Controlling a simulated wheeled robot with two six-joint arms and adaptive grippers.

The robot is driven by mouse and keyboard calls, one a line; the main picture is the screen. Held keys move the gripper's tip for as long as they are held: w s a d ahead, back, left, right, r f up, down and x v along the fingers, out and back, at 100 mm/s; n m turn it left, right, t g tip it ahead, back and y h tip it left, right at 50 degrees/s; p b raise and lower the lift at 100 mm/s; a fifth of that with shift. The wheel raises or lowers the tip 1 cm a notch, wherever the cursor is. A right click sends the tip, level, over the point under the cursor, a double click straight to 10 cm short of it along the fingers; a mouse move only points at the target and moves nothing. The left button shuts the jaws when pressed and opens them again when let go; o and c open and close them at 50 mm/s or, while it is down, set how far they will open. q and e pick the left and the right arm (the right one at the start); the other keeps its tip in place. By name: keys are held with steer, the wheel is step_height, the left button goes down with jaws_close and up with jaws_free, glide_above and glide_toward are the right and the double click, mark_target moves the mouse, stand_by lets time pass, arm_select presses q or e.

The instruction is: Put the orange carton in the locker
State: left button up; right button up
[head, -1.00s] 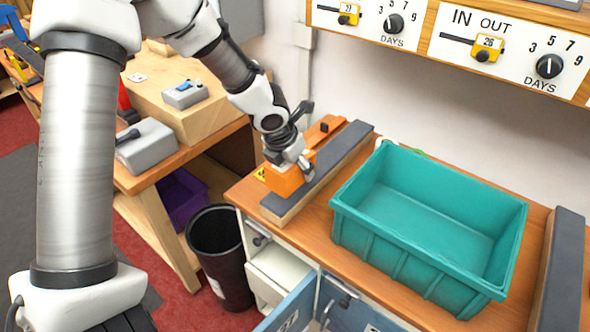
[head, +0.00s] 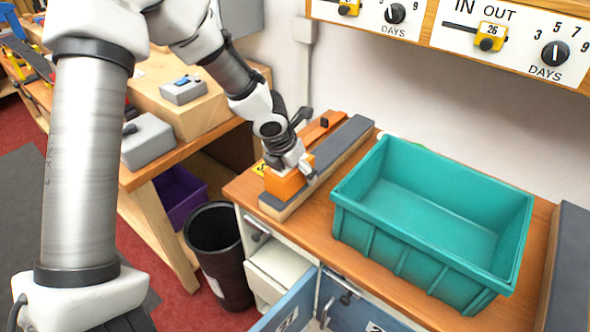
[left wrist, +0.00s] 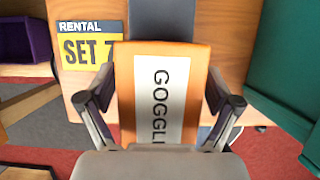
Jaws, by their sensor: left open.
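In the left wrist view the carton (left wrist: 135,88) has a white label reading "GOGGL", the rest hidden by the gripper. My left gripper (head: 291,166) is at the carton from above. Its two open fingers (left wrist: 160,98) stand on either side of the carton, with small gaps showing. Lockers are under the bench front. My right gripper is not in view.
A large teal bin (head: 435,225) fills the bench middle. A yellow "RENTAL SET" card (left wrist: 90,45) lies beside the carton. A black waste bin (head: 217,255) stands on the floor left of the bench.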

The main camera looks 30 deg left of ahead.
arm_select(q)
steer(key=shift+r, duration=0.45)
steer(key=p+v, duration=0.4)
steer(key=v, duration=0.7)
steer(key=shift+s+r, duration=0.2)
steer(key=shift+s, duration=0.05)
